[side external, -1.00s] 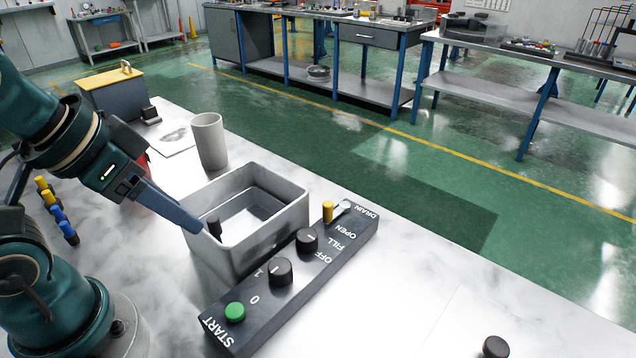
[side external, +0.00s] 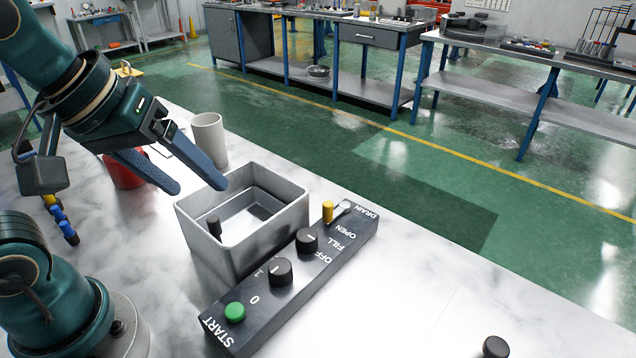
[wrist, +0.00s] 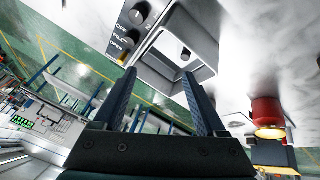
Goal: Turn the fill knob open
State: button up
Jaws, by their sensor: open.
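The fill knob (side external: 307,239) is black and round with a white pointer line. It sits on the dark control panel (side external: 222,308) beside the OFF, FILL and OPEN lettering. I cannot tell exactly where its line points. A black knob by that lettering also shows at the top of the wrist view (wrist: 138,14). My gripper (side external: 200,186) is open and empty, above the left rim of the grey tank. It is apart from the knob, up and to its left. Its two spread fingers also show in the wrist view (wrist: 159,73).
The open grey tank (side external: 265,235) stands against the panel's left side, with a black peg (side external: 214,227) at its left corner. A second knob (side external: 280,271), a green button (side external: 235,311) and a yellow post (side external: 328,211) are on the panel. A grey cup (side external: 209,140) stands behind.

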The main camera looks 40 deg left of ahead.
jog(key=w+d+r+n+g, duration=0.1)
jog(key=w+d+n, duration=0.1)
jog(key=w+n, duration=0.35)
jog(key=n+g, duration=0.4)
send_over(307, 235)
notch_tip(307, 235, down, 10)
jog(key=shift+s+f, duration=0.1)
jog(key=shift+f, duration=2.5)
grip_shut()
jog(key=shift+m, duration=2.35)
jog(key=shift+r, duration=0.1)
